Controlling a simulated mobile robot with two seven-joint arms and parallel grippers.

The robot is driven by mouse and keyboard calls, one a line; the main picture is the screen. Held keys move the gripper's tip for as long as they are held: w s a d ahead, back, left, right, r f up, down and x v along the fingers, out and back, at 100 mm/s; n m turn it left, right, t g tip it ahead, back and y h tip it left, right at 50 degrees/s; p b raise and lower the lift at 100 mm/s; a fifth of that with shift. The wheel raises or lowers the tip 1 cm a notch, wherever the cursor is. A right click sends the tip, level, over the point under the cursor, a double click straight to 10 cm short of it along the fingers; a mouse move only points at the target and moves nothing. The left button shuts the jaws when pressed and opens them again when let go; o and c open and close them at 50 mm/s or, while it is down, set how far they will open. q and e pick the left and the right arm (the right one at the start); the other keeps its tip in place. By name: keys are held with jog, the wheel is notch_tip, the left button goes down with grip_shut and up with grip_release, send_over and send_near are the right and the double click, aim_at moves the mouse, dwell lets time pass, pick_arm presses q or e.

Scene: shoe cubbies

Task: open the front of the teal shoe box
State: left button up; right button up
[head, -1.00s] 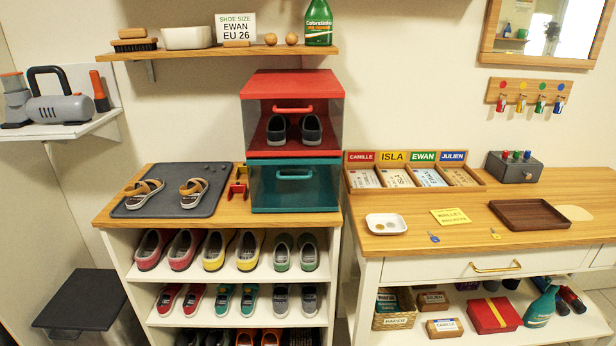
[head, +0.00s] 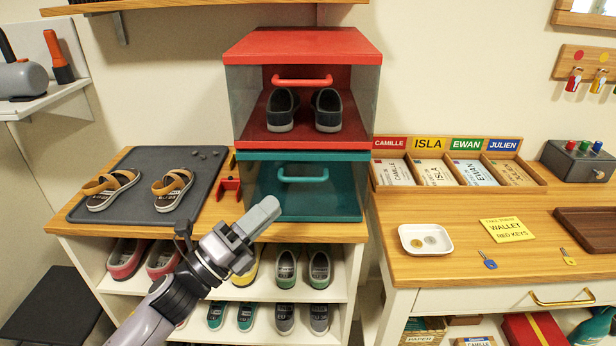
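The teal shoe box (head: 318,205) stands on the wooden top of the shoe shelf, under the red shoe box (head: 300,48). Its front panel looks closed and carries a teal handle (head: 303,178) near the top. My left gripper (head: 262,216) is in front of the teal box at its lower left corner in the picture, below and left of the handle and apart from it. I see it from the side, so the gap between its fingers does not show. My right gripper is out of view.
The red box above holds dark shoes (head: 326,111). Left of the boxes lie a grey mat (head: 142,205) with sandals and a small red object (head: 228,184). To the right, a wooden desk holds a card tray (head: 540,180) and a white dish (head: 425,239).

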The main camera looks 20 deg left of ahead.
aim_at(295, 186)
pick_arm(q)
jog(key=shift+p+x, duration=0.8)
jog(key=shift+x, duration=2.85)
jog(key=shift+s+r, duration=0.1)
jog(key=shift+c, duration=0.3)
grip_shut()
